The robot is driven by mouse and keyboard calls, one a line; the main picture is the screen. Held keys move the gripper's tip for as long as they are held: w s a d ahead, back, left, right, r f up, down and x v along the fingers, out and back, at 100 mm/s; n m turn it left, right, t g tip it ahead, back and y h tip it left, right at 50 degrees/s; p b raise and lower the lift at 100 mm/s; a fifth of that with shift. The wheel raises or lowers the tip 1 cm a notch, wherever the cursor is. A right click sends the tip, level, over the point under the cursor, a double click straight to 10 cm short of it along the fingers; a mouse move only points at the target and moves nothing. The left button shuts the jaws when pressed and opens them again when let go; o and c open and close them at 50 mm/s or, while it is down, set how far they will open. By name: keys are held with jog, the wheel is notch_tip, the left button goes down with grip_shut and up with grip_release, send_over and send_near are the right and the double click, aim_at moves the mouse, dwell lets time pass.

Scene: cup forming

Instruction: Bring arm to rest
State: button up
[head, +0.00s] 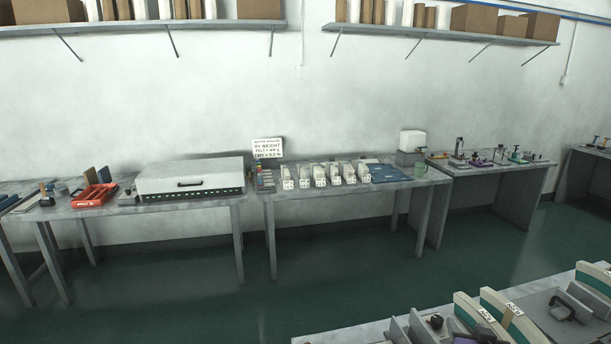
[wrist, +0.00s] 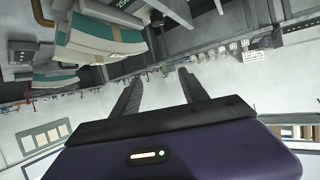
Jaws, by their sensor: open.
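My gripper (wrist: 157,88) shows in the wrist view, with its two dark fingers spread apart and nothing between them. It is open and empty. The wrist view is upside down, with the floor and benches toward the top and the white wall below. My gripper is not in the head view, and I see no part of my arm there.
Benches along the wall hold a grey lidded box (head: 190,179), a red tray (head: 95,195), a row of white blocks (head: 320,175) and a blue mat (head: 390,173). A nearer bench (head: 345,335) with equipment stands at lower right. Green floor (head: 200,300) between is clear.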

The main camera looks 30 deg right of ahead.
jog(key=s+a+r+n+t+y+b, duration=0.1)
jog(key=s+a+n+t+y, duration=0.15)
jog(key=s+a, duration=0.65)
jog(key=s+a+n+t+y+b, duration=0.1)
jog(key=s+a+n+t, duration=0.2)
jog(key=a, duration=1.3)
jog(key=s+a+f+n+y+b, duration=0.1)
jog(key=s+a+y, duration=0.4)
jog(key=s+a, duration=0.6)
jog(key=s+n+b, duration=0.1)
jog(key=s+n, duration=0.1)
jog(key=s, duration=0.2)
jog(key=shift+a+f+g, duration=0.2)
jog(key=shift+f+g, duration=0.1)
jog(key=shift+g, duration=0.05)
